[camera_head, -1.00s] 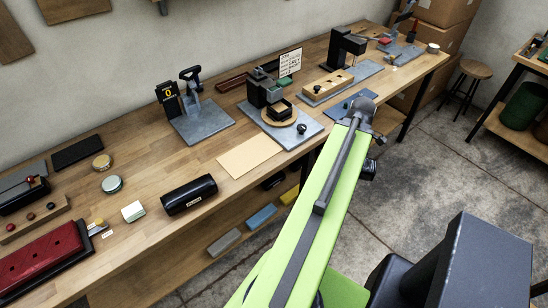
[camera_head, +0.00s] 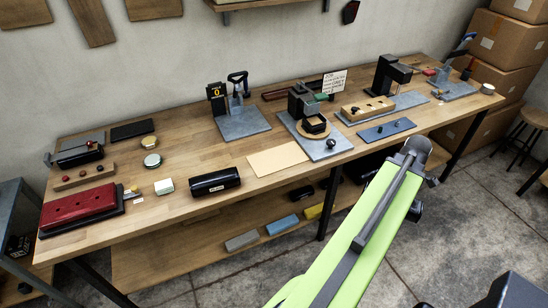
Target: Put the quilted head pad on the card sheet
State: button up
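The card sheet (camera_head: 277,159) is a plain tan sheet lying flat and bare near the front edge of the long wooden bench. A red pad (camera_head: 80,205) with several dark dimples lies on a dark base at the bench's left end. A black rounded, roll-like pad (camera_head: 215,181) with a small pale label lies just left of the card sheet, apart from it. No quilting is clear on either, so I cannot tell for sure which is the quilted head pad. My green arm reaches up from the lower right, in front of the bench; my gripper's fingers do not show.
A white block (camera_head: 164,187) and round tins (camera_head: 152,161) stand left of the black pad. A press on a grey plate (camera_head: 330,147) stands right of the sheet. A blue mat (camera_head: 386,130) lies farther right. A lower shelf (camera_head: 190,250) holds coloured blocks.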

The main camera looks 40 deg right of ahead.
aim_at(279, 159)
jog(key=i, duration=0.9)
jog(key=z, duration=0.05)
